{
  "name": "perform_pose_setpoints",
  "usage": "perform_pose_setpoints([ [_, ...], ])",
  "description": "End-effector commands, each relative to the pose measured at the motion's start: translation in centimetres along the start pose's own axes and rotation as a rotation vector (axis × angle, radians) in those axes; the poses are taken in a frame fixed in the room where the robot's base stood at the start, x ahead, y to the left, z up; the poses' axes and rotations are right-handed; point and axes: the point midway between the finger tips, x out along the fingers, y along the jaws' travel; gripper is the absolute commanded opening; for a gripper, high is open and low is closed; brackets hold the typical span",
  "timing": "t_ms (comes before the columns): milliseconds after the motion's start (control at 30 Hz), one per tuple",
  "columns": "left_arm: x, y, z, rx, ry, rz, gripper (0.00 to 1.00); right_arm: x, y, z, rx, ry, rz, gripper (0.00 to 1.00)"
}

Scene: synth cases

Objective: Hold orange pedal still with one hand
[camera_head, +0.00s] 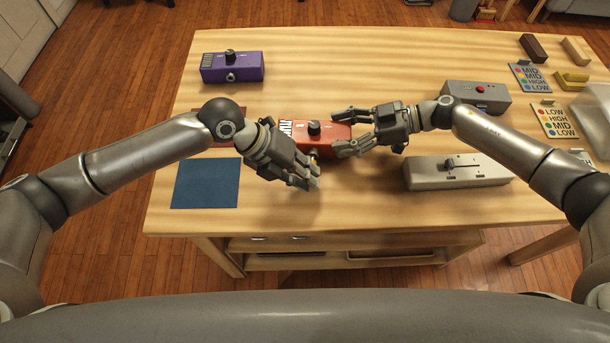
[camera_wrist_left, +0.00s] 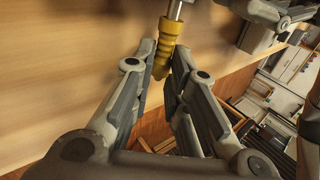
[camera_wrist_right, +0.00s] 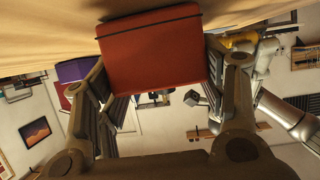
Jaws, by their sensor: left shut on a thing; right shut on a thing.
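The orange pedal (camera_head: 325,133) with a black knob lies near the middle of the table. My right gripper (camera_head: 343,131) is shut on its right end, one finger along the far side and one along the near side. In the right wrist view the orange pedal (camera_wrist_right: 152,55) fills the space between the fingers. My left gripper (camera_head: 306,178) is at the pedal's near left, shut on a yellow ribbed plug (camera_wrist_left: 164,45) with a metal shaft. Whether the shaft enters the pedal cannot be told.
A purple pedal (camera_head: 232,67) stands at the back left. A blue mat (camera_head: 205,184) lies front left, and a dark red mat is partly behind my left arm. A grey pedal with a red button (camera_head: 476,97), a long grey box (camera_head: 457,172) and label cards (camera_head: 553,120) are right.

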Motion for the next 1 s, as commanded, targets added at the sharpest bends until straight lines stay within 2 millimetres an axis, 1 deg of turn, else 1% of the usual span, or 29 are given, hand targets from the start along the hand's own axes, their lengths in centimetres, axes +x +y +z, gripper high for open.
perform_pose_setpoints([
  [467, 0.0, 0.0, 1.2, 0.000, -0.001, -0.001, 0.00, 0.0, 0.0, 0.2, 0.000, -0.003, 0.000, 0.35],
  [500, 0.0, 0.0, 1.2, 0.000, -0.001, 0.000, 0.19, 0.0, 0.0, 0.2, 0.000, -0.003, 0.000, 0.35],
  [667, 0.0, 0.0, 1.2, 0.000, 0.000, 0.000, 0.39, 0.0, 0.0, 0.2, 0.000, -0.003, 0.000, 0.35],
  [1000, -0.2, 0.0, 1.2, 0.000, -0.001, 0.000, 0.40, 0.0, 0.0, 0.2, 0.000, -0.003, 0.001, 0.35],
])
